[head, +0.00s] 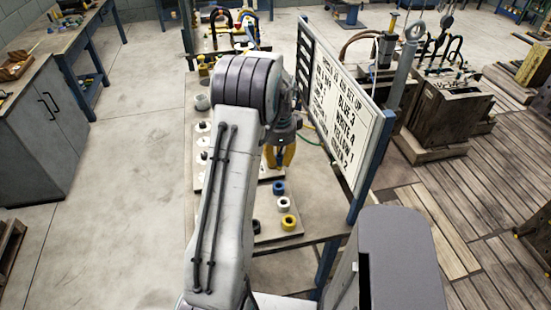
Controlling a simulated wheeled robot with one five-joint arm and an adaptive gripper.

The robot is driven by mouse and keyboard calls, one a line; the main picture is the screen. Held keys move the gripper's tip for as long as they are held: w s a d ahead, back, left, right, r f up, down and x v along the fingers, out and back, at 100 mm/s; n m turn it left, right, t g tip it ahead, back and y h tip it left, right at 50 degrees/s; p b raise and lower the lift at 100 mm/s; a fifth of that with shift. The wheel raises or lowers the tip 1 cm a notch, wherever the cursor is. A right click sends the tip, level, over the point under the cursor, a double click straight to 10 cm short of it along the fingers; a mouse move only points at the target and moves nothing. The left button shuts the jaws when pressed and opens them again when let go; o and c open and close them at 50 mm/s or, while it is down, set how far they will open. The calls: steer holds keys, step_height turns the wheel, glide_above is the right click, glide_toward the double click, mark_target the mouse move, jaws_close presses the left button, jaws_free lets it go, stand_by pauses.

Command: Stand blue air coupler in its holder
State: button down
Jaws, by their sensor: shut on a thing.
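My gripper (281,158), with yellow fingers, hangs over the bench just left of the sign panel. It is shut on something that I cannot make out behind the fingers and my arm. A blue ring-shaped piece (278,187) sits on a board just below the fingers; whether it is a coupler or a holder is unclear. White (284,204) and yellow (288,222) ring pieces sit in line in front of it. A black one (256,226) stands to their left, partly behind my arm. Several pale round spots with dark middles (203,141) lie left of my arm.
A sign panel (345,105) with lines such as "BLUE 3" stands along the bench's right side on a blue post. Hoses and coloured fittings (240,22) are at the bench's far end. Heavy mould blocks (455,115) stand right. The floor at left (130,160) is clear.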

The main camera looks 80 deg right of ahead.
mark_target(279, 168)
steer(key=m, duration=0.4)
steer(key=shift+a+r, duration=0.1)
steer(key=shift+a, duration=0.05)
steer(key=m, duration=0.3)
steer(key=shift+a+m, duration=0.15)
steer(key=shift+m, duration=0.25)
steer(key=m, duration=0.3)
steer(key=shift+a, duration=0.1)
steer(key=m, duration=0.4)
steer(key=shift+a, duration=0.1)
steer(key=shift+f+b, duration=1)
steer(key=shift+f, duration=1.1)
steer(key=shift+f+b, duration=0.75)
steer(key=shift+b, duration=0.15)
steer(key=shift+f+b, duration=1.15)
